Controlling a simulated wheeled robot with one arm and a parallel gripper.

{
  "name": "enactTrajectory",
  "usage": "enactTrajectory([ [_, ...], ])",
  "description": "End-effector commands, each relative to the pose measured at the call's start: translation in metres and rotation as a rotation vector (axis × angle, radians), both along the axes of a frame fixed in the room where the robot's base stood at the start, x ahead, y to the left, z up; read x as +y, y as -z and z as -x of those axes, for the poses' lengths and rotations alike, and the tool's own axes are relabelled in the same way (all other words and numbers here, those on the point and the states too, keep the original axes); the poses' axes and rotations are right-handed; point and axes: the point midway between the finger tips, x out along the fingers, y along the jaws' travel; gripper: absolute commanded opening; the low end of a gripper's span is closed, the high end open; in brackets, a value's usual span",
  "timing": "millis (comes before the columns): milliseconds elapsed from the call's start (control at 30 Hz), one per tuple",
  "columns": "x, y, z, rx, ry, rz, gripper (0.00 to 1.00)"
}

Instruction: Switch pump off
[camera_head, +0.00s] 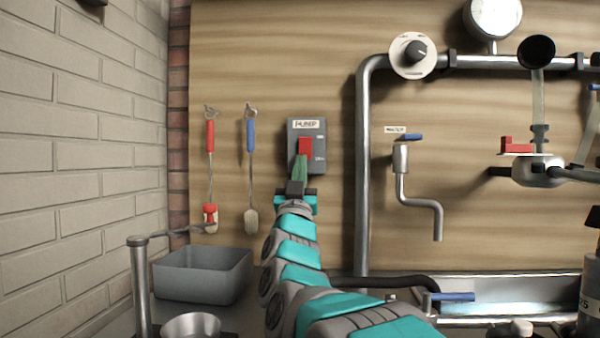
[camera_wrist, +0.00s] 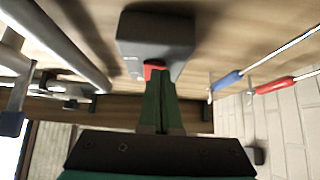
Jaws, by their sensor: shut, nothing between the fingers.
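The pump switch is a grey box (camera_head: 319,155) labelled PUMP on the wooden back wall, with a red lever (camera_head: 305,148) on its front. In the wrist view the grey box (camera_wrist: 158,35) is straight ahead, and part of the red lever (camera_wrist: 152,71) shows beyond the fingertips. My gripper (camera_head: 300,162) is shut and empty, its green fingers just under the red lever. In the wrist view my gripper (camera_wrist: 160,88) reaches up to the lever and covers part of it. I cannot tell whether the fingertips touch the lever.
Two hanging tools, red-handled (camera_head: 210,135) and blue-handled (camera_head: 250,135), are left of the box. A steel pipe (camera_head: 363,180) runs vertically on the right, beside a water tap (camera_head: 402,160). A grey basin (camera_head: 203,275) and a metal post (camera_head: 141,285) stand at lower left.

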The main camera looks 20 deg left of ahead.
Motion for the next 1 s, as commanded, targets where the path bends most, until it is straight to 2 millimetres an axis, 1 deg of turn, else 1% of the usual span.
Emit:
enactTrajectory([
  [167,0.0,0.003,0.002,0.003,-0.001,0.001,0.0],
  [267,-0.001,0.01,0.007,0.005,-0.001,0.003,0.0],
  [367,-0.004,0.017,0.017,0.002,0.0,0.002,0.0],
  [533,-0.008,0.035,0.038,0.0,-0.002,0.002,0.0],
  [1000,-0.027,0.033,0.118,-0.002,-0.003,-0.001,0.0],
])
